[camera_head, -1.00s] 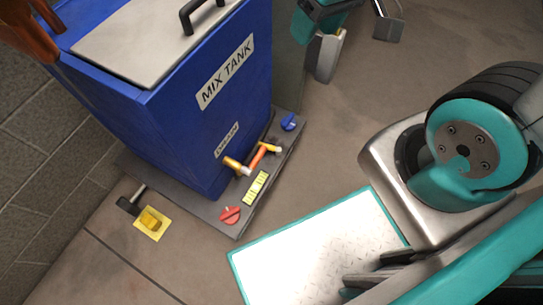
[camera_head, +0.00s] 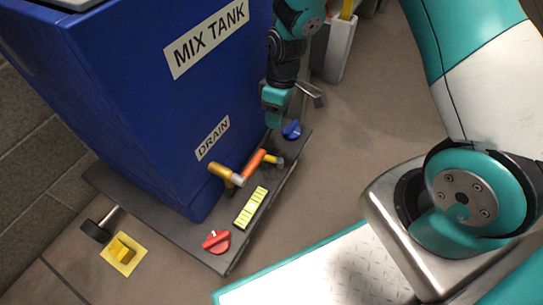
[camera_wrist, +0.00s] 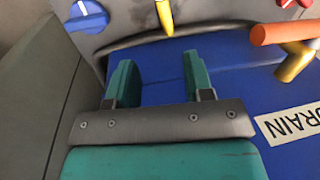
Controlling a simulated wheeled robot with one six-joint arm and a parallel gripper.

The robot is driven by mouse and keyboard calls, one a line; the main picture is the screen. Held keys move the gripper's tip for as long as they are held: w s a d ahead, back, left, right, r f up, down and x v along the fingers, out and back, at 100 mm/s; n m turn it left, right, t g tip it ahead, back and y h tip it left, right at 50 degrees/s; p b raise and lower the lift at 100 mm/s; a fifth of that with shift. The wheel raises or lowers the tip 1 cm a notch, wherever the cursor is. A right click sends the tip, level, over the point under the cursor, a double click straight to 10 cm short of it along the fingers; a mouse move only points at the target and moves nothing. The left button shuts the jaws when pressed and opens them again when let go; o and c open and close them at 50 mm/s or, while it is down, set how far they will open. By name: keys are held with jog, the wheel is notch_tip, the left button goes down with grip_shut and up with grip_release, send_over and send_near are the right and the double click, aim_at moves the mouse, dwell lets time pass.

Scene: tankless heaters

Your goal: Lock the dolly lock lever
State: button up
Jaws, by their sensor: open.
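The dark dolly plate (camera_head: 165,205) bears the blue mix tank (camera_head: 150,90). Along its front edge sit a red lever knob (camera_head: 217,241) and a blue lever knob (camera_head: 291,130); I cannot tell which is the dolly lock lever. The blue knob also shows at top left in the wrist view (camera_wrist: 87,15). My gripper (camera_wrist: 160,78) is open and empty, its teal fingers apart in front of the blue tank wall. In the head view it hangs close above and left of the blue knob, not visibly touching it.
A drain valve with an orange handle (camera_head: 255,164) and brass spout (camera_head: 222,173) juts from the tank between the knobs. A yellow wedge (camera_head: 122,253) is on the floor at left.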

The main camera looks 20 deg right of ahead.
aim_at(271, 157)
jog(key=shift+n, duration=0.4)
jog(key=f+b, duration=0.2)
jog(key=f, duration=0.2)
jog(key=s+a+f+b, duration=0.1)
jog(key=f+b, duration=0.2)
jog(key=f, duration=0.2)
jog(key=a+f+b, duration=0.1)
jog(key=f+b, duration=0.2)
jog(key=f, duration=0.2)
jog(key=shift+s+a+f, duration=0.2)
jog(key=shift+s+a, duration=0.05)
jog(key=shift+s, duration=0.1)
jog(key=shift+r, duration=0.1)
grip_shut()
